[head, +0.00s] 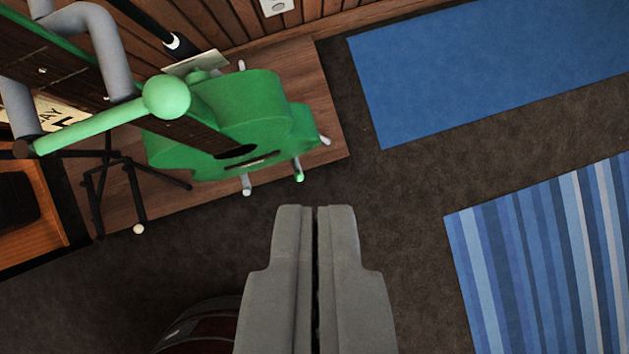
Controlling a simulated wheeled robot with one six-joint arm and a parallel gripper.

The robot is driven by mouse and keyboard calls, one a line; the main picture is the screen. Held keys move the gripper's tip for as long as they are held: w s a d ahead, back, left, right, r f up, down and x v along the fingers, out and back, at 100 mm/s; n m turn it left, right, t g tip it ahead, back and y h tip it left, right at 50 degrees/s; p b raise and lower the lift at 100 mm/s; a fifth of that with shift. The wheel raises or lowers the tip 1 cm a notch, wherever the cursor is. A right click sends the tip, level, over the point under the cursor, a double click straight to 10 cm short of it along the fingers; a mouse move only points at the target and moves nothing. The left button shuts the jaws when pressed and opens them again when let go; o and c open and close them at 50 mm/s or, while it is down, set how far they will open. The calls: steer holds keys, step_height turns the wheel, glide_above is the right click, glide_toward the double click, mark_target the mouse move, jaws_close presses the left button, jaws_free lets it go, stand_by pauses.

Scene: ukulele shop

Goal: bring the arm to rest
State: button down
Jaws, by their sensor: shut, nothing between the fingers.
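My gripper (315,210) is in the lower middle of the head view, pointing up the picture. Its two grey fingers lie side by side with only a thin dark line between them, shut and empty. It appears over the dark brown carpet and overlaps no other thing at its tips. A green ukulele (252,108) is above and to the left of the fingertips, apart from them in the picture. Its dark fretboard runs off to the upper left.
A wooden platform (318,95) lies under the ukulele, with a black stand (130,180) at left. Grey bent tubes and a green rod with a ball (166,97) are near the neck. A blue mat (480,75) and a striped rug (550,250) lie right. Dark carpet (400,190) is clear between.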

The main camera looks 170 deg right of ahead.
steer(key=s+a+r+m+t, duration=0.1)
steer(key=s+a+r+t, duration=0.2)
steer(key=s+r, duration=0.75)
steer(key=s+a+r+t, duration=0.1)
steer(key=s+r+t, duration=0.2)
steer(key=s, duration=0.8)
steer(key=s+a+r+m+t, duration=0.1)
steer(key=s+a+r+t, duration=0.1)
steer(key=s, duration=0.9)
steer(key=s+a+r+m+t+h, duration=0.1)
steer(key=s+r+t, duration=0.3)
steer(key=s, duration=0.7)
steer(key=shift+s+a+r, duration=0.2)
steer(key=shift+a+r, duration=0.1)
steer(key=shift+a, duration=0.05)
